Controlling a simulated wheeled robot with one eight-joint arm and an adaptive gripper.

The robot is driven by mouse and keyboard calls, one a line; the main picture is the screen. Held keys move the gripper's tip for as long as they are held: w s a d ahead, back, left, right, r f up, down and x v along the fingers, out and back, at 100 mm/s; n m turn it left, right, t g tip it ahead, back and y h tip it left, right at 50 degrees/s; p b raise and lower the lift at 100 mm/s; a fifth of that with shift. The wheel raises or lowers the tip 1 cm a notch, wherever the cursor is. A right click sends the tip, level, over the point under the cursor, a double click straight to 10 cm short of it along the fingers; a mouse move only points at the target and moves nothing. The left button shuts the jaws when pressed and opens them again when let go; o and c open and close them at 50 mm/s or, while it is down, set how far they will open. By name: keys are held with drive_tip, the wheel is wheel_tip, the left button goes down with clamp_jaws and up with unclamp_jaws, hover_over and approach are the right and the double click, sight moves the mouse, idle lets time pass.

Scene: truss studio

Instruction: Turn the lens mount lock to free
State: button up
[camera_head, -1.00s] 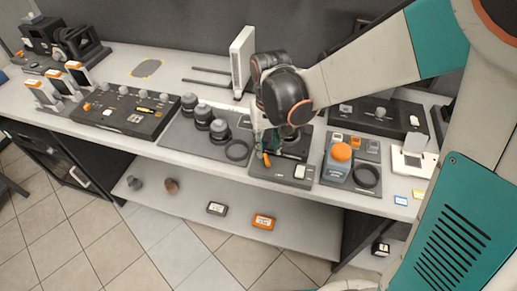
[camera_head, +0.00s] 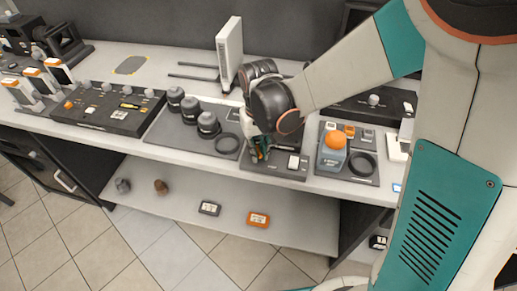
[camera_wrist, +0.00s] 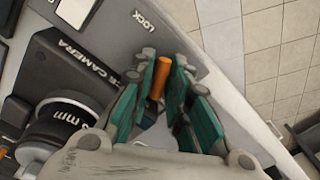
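The lens mount lock shows as an orange lever (camera_wrist: 159,78) on a dark grey panel with a white "LOCK" label (camera_wrist: 145,21) in the wrist view. In the head view the lever (camera_head: 255,156) is small, at the left of the front panel (camera_head: 268,165). My gripper (camera_wrist: 160,85) has its teal finger pads drawn in narrowly, one on each side of the lever and seemingly touching it. My gripper (camera_head: 259,146) hides much of the panel's back part in the head view. The lever's pivot is hidden behind the fingers.
A dark lens (camera_wrist: 62,122) stands close to my gripper at lower left. Several lenses (camera_head: 190,107) are on the mat to the left. The counter's front edge is close by, over open floor.

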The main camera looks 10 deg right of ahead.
drive_tip(key=shift+n, duration=0.3)
clamp_jaws()
drive_tip(key=n, duration=1.1)
drive_tip(key=shift+n, duration=0.3)
idle(0.3)
drive_tip(key=o, duration=0.6)
unclamp_jaws()
drive_tip(key=shift+o, duration=0.2)
